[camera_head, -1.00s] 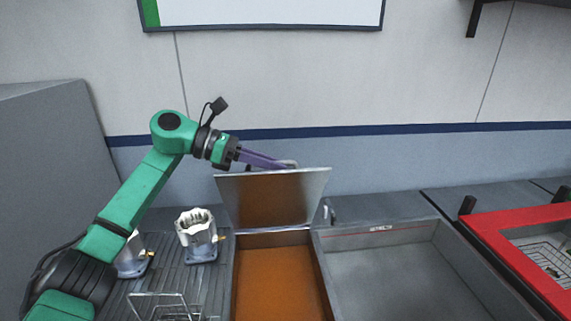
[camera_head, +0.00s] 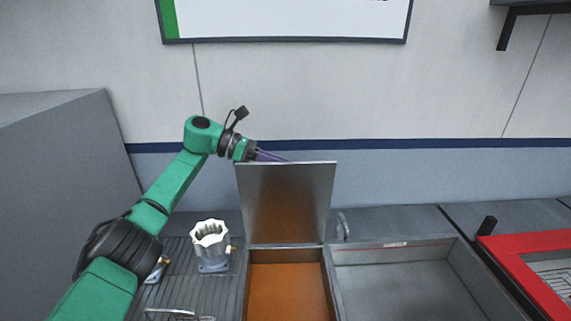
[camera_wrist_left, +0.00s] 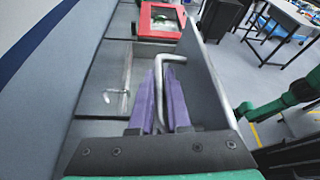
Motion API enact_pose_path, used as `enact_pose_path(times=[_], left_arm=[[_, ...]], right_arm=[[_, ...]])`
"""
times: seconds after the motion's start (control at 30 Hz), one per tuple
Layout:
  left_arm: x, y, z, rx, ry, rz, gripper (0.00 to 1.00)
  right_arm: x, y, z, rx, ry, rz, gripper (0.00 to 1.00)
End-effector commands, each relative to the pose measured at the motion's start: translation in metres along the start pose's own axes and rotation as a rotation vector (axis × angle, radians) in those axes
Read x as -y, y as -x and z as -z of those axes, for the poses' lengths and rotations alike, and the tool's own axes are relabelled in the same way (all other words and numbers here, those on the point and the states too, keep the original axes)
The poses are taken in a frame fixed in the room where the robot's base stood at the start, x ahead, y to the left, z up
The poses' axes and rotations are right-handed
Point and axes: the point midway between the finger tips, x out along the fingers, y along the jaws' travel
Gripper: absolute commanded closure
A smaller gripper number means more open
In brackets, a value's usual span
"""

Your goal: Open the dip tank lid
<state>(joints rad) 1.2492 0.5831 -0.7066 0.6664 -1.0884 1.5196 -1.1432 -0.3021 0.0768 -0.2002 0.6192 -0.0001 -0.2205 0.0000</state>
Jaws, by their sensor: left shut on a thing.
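The dip tank lid (camera_head: 285,200) stands about upright at the back edge of the dip tank (camera_head: 328,285). The tank's orange-brown inside shows below it. My left gripper (camera_head: 270,156) reaches in from the left behind the lid's top edge, its fingertips partly hidden by the lid. In the left wrist view its purple fingers (camera_wrist_left: 167,85) are shut on the bent metal handle (camera_wrist_left: 213,82) on the lid's outer face; the lid (camera_wrist_left: 207,62) shows there as a grey panel. My right gripper is not in view.
A white-topped housing (camera_head: 211,242) stands on the ribbed rack (camera_head: 215,290) left of the tank. An empty grey basin (camera_head: 395,285) lies to the right, then a red-framed station (camera_head: 520,260). The wall is close behind the lid.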

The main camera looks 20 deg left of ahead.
Motion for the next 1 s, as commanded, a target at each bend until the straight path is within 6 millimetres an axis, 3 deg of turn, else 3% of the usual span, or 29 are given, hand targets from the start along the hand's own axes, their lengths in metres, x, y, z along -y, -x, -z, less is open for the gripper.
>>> enact_pose_path(times=[0.1,0.13,0.2,0.5,0.63,0.9,1.0], left_arm=[[0.0,0.0,0.001,-0.002,0.002,-0.001,1.0],[0.0,0.0,0.002,-0.002,0.002,-0.001,0.74],[0.0,0.0,0.001,-0.002,0.002,-0.001,0.55],[0.0,0.001,0.001,-0.001,0.001,-0.001,0.55],[-0.001,0.01,0.002,0.0,0.0,-0.004,0.55],[-0.001,0.064,0.002,0.002,0.001,-0.005,0.55],[-0.001,0.086,0.0,0.001,0.003,-0.004,0.55]], right_arm=[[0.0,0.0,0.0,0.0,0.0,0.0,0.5],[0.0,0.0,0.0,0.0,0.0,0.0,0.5],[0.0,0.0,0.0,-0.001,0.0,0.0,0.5],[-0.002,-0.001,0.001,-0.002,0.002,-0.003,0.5],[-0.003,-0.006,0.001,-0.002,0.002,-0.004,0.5],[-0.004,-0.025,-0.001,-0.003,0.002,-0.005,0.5],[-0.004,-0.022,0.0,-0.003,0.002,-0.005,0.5]])
